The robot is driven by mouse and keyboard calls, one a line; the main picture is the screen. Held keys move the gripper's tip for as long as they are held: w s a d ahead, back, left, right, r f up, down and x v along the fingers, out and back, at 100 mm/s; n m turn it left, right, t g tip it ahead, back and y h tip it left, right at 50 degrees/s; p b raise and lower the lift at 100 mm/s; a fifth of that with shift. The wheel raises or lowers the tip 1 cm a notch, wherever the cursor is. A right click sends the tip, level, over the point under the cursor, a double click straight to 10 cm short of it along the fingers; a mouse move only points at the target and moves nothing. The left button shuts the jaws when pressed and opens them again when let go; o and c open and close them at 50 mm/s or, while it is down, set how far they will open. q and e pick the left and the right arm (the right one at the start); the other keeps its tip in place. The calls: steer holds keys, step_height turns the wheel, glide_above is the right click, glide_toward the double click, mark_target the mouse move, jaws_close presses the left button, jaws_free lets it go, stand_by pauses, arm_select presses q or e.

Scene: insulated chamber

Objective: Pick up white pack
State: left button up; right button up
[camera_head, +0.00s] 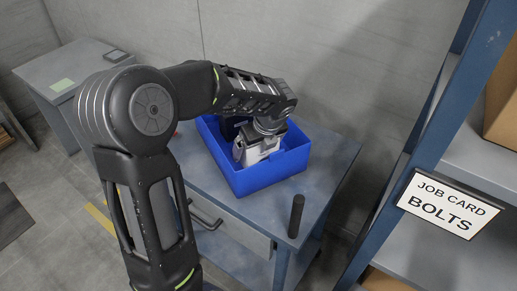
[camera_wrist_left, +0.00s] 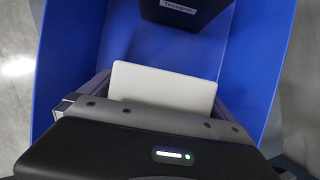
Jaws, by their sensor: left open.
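The white pack (camera_wrist_left: 165,86) shows in the left wrist view as a pale flat block with rounded corners inside the blue bin (camera_head: 276,181). Its near part is hidden behind my gripper body. My left gripper (camera_head: 258,158) reaches down into the bin in the head view. In the left wrist view its dark fingers lie on either side of the pack, and the gripper is open. I cannot tell whether a finger touches the pack. In the head view the gripper largely hides the pack. My right gripper is in neither view.
A dark box with a white label (camera_wrist_left: 180,10) is in the bin beyond the pack. The bin walls stand close around my gripper. The bin is on a blue-grey table (camera_head: 225,215) with a dark upright cylinder (camera_head: 296,216) at its corner. A shelf rack (camera_head: 425,135) stands at the right.

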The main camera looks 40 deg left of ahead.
arm_select(q)
steer(key=shift+c, duration=0.2)
steer(key=c, duration=1.2)
steer(key=shift+r, duration=0.15)
step_height(320, 180, up, 10)
steer(key=shift+f+p, duration=0.1)
steer(key=shift+p, duration=0.2)
